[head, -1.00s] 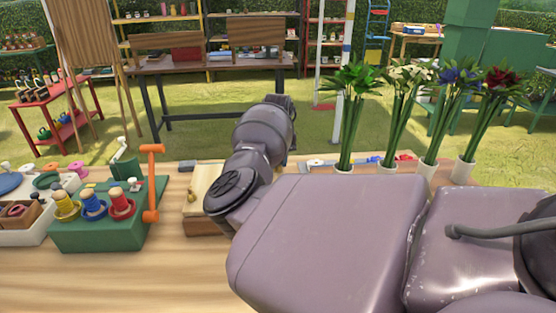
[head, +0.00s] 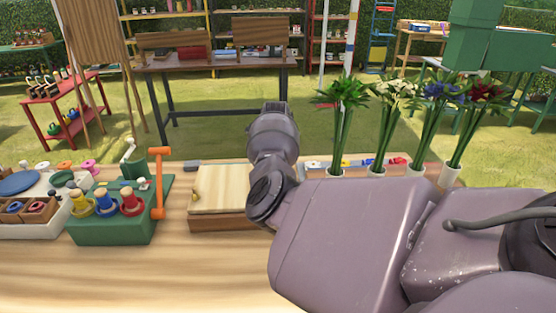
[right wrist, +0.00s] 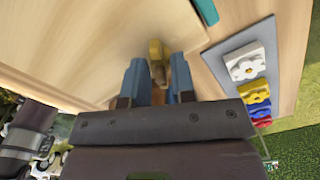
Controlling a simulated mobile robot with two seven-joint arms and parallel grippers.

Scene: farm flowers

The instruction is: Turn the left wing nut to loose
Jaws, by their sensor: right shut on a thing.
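A pale wooden flower press (head: 228,190) lies on the table in the head view. Its small brass left wing nut (head: 195,195) shows at the left edge, with no gripper on it. In the right wrist view my right gripper (right wrist: 157,78) has its blue-grey fingers closed around a brass wing nut (right wrist: 156,50), apparently the one at the press's right side. The press board (right wrist: 70,45) fills the left and top of that view. In the head view my right arm hides the gripper and the press's right end. My left gripper is not in view.
A green stand (head: 110,225) with spools and an orange handle (head: 159,183) stands left of the press. Flower vases (head: 378,170) stand behind my right arm. The front table is clear.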

